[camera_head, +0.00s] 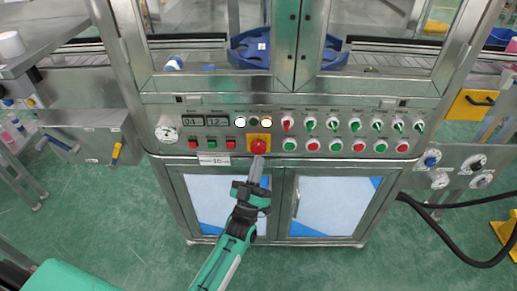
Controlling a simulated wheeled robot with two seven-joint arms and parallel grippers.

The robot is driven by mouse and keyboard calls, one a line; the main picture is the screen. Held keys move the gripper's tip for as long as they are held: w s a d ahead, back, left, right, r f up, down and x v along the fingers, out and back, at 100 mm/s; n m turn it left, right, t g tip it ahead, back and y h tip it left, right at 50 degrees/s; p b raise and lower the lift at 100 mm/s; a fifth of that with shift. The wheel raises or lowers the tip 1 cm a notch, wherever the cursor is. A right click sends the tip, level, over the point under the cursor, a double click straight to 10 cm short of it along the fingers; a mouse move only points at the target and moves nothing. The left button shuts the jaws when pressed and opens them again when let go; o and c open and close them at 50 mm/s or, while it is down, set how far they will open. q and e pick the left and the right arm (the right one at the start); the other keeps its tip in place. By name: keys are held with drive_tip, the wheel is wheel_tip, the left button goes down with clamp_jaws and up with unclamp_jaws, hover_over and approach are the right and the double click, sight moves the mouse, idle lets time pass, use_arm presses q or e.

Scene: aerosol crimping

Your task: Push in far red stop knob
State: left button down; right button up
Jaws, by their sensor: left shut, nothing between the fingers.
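A large red stop knob (258,146) sits on a yellow plate on the front panel of the steel machine. My left gripper (257,163) is shut and empty, with its fingertips pointing up at the panel just below the knob. The tips overlap or nearly meet the knob's lower edge; I cannot tell whether they touch it. How far the knob is pressed in is not clear. My right gripper is not in view.
Cabinet doors (328,205) are below. A black cable (450,249) curves at the right. Green floor is open in front.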

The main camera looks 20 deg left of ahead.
use_arm(q)
drive_tip(key=s, duration=0.2)
drive_tip(key=s+d+p, duration=0.1)
drive_tip(key=shift+s+r, duration=0.1)
drive_tip(key=shift+s, duration=0.3)
